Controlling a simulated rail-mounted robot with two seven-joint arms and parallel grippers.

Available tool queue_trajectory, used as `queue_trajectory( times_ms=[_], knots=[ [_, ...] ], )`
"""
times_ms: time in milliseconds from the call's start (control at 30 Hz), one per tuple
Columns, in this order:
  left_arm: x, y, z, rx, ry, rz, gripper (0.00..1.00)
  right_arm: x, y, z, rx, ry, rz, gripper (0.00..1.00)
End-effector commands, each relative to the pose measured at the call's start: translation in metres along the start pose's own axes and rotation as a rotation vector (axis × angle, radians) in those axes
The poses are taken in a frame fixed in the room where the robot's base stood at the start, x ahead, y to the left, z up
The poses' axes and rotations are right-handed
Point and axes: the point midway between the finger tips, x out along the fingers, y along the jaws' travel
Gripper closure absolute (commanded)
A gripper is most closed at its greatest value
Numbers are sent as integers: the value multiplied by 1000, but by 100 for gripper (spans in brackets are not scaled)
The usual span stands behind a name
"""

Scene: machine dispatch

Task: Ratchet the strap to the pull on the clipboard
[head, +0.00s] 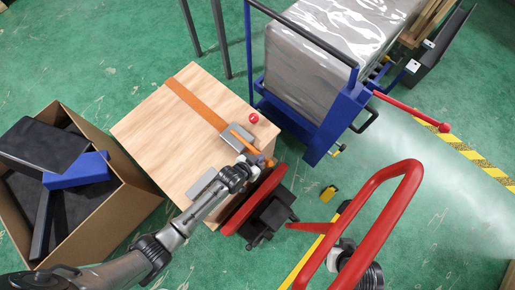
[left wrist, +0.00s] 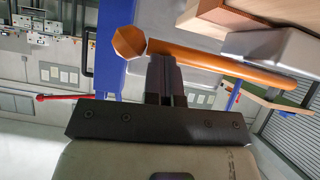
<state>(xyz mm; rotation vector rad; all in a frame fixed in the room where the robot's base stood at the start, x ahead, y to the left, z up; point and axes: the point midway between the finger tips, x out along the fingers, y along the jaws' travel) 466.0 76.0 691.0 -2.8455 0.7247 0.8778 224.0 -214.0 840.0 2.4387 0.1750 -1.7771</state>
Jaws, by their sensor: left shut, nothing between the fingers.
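A pale wooden crate (head: 160,140) stands centre left in the head view. An orange strap (head: 195,103) runs across its top to a grey metal ratchet (head: 236,136) with an orange handle (head: 243,138). My left gripper (head: 266,163) is shut and empty at the crate's right edge, beside the handle's end. In the left wrist view, the shut fingers (left wrist: 167,78) are just under the orange handle (left wrist: 225,66), close to its faceted end; contact is unclear. A grey plate (head: 201,183), possibly the clipboard, lies on the crate, partly behind my left arm. No pull or writing is readable.
A red round object (head: 253,118) sits on the crate near the ratchet. An open cardboard box (head: 110,215) stands left. A blue cart (head: 328,128) with a wrapped load (head: 330,60) is behind right. A red handle loop (head: 395,195) rises at front right.

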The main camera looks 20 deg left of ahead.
Motion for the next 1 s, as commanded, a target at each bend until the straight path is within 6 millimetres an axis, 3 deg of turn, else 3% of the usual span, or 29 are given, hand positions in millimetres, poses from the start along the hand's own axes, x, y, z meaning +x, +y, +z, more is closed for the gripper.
queue_trajectory(
  times_ms=[33,233,467,767,1000],
  knots=[
    [1,0,8,-2,-16,0,100,1,0,0,1,0,-1,57],
    [1,0,9,-2,-20,0,100,2,0,0,1,0,-1,57],
    [-7,1,2,-2,-21,0,100,-10,0,-3,0,-1,-1,57],
    [-35,2,-30,0,-10,0,100,-52,4,-16,-9,-2,7,57],
    [-83,4,-26,0,-7,0,100,-61,5,-20,-9,2,8,57]
  ],
)
